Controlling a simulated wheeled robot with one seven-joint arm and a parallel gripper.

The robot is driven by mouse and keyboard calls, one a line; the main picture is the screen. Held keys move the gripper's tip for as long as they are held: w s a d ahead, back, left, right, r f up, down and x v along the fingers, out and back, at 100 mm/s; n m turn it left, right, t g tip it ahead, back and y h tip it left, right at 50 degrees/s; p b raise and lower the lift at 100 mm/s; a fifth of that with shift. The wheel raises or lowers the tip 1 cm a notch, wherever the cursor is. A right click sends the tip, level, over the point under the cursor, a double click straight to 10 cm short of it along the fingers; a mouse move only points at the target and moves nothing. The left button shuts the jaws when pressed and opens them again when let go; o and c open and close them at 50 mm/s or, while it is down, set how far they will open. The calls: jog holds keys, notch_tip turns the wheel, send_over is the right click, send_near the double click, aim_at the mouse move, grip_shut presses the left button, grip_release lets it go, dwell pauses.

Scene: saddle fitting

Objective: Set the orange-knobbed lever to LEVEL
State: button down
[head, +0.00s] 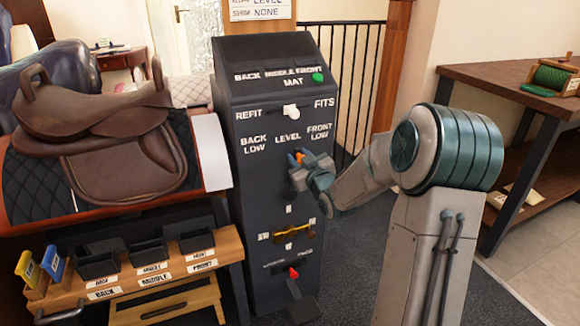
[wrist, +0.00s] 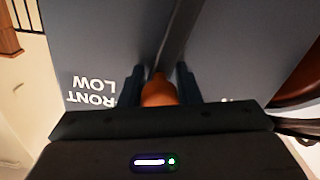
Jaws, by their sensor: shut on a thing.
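The orange-knobbed lever (head: 299,157) is on the dark upright panel (head: 262,215), below the words BACK LOW, LEVEL and FRONT LOW. Its knob shows under LEVEL, a little toward the FRONT LOW side; the exact setting is hard to tell. My gripper (head: 304,165) is at the knob and covers much of the lever. In the wrist view the orange knob (wrist: 158,91) sits between my two dark fingers, and my gripper (wrist: 158,80) is shut on it. The FRONT LOW label (wrist: 92,92) shows upside down at left.
A white-knobbed lever (head: 291,111) is above, between REFIT and FITS. A green button (head: 318,77) is at the top. A brass handle (head: 294,234) and a red switch (head: 293,272) are below. A brown saddle (head: 95,115) stands left. A wooden workbench (head: 500,75) stands right.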

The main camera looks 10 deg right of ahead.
jog(key=a+n+b, duration=0.1)
jog(key=b, duration=0.1)
jog(key=shift+s+a+n+b, duration=0.15)
jog(key=shift+a+n+b, duration=0.15)
jog(key=shift+n+b, duration=0.1)
jog(key=c, duration=1.1)
grip_release()
jog(key=shift+d, duration=0.15)
jog(key=s+d+p, duration=0.1)
jog(key=s+p, duration=0.1)
jog(key=s, duration=1.1)
jog(key=shift+s+d, duration=0.25)
jog(key=shift+s, duration=0.1)
jog(key=shift+r, duration=0.1)
